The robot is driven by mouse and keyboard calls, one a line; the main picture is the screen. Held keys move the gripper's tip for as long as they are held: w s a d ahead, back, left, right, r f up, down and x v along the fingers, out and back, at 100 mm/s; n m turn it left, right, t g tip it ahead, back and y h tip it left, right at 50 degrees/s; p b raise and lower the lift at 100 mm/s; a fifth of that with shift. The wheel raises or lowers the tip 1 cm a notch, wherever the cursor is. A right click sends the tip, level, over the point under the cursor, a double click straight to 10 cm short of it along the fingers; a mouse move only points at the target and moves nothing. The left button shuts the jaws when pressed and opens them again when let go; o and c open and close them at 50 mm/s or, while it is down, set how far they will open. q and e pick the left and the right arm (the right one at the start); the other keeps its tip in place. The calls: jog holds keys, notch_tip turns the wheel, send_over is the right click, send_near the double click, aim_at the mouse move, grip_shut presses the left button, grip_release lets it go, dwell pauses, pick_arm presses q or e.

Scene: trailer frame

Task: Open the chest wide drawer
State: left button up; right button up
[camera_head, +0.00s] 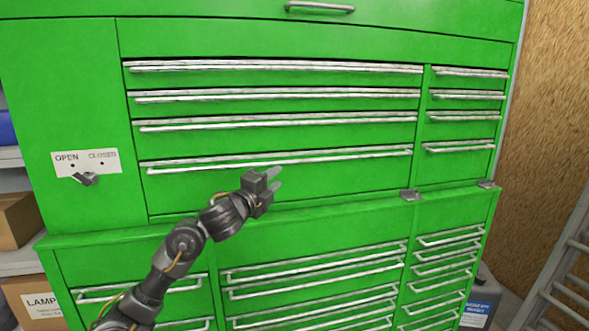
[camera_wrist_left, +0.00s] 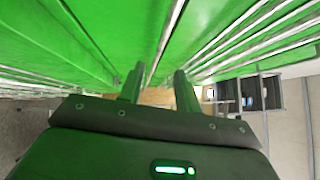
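The green chest (camera_head: 220,40) fills most of the head view. Its upper part has a stack of wide drawers with long metal handles; the lowest wide drawer handle (camera_head: 210,165) is nearest my left gripper. The drawers look shut. My right gripper is out of view.
More drawers with wide handles (camera_head: 315,265) fill the lower chest, with narrow drawers (camera_head: 460,147) at the right. A lever (camera_head: 85,179) sits under an OPEN/CLOSED label (camera_head: 87,162). Boxes (camera_head: 35,300) stand at the left; a ladder (camera_head: 570,260) and blue container (camera_head: 480,295) are at the right.

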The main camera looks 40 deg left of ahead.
aim_at(296, 162)
pick_arm(q)
jog(key=p+x, duration=0.3)
jog(key=x, duration=0.6)
jog(key=shift+w+r, duration=0.15)
jog(key=shift+w, duration=0.25)
jog(key=shift+w+a+p, duration=0.1)
jog(key=shift+w+p, duration=0.25)
jog(key=shift+w, duration=0.2)
grip_shut()
